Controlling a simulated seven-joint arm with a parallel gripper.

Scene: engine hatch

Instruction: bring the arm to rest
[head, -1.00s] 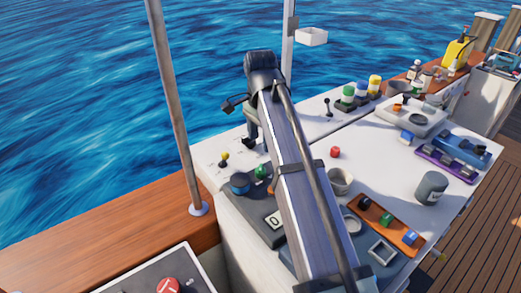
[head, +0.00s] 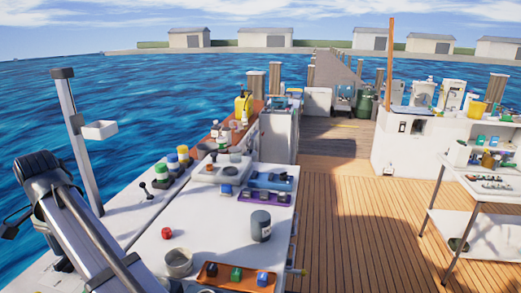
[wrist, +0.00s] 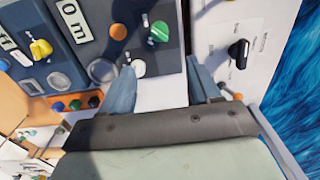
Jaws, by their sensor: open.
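My gripper (wrist: 161,72) shows in the wrist view with its two blue-grey fingers spread apart and nothing held between them. Below and beyond the fingers are a white surface and a dark control panel (wrist: 146,18) with a green knob (wrist: 159,31), an orange knob (wrist: 117,31) and a white knob (wrist: 138,68). I cannot tell the gap between the fingertips and the panel. In the head view my arm fills the lower left, and the fingers cannot be made out there.
A white worktop (head: 215,225) holds a red knob (head: 166,233), a grey cup (head: 178,262), a dark canister (head: 261,226) and an orange tray (head: 220,276). A post (head: 80,150) stands near my arm. Open wooden deck (head: 350,220) lies to the right.

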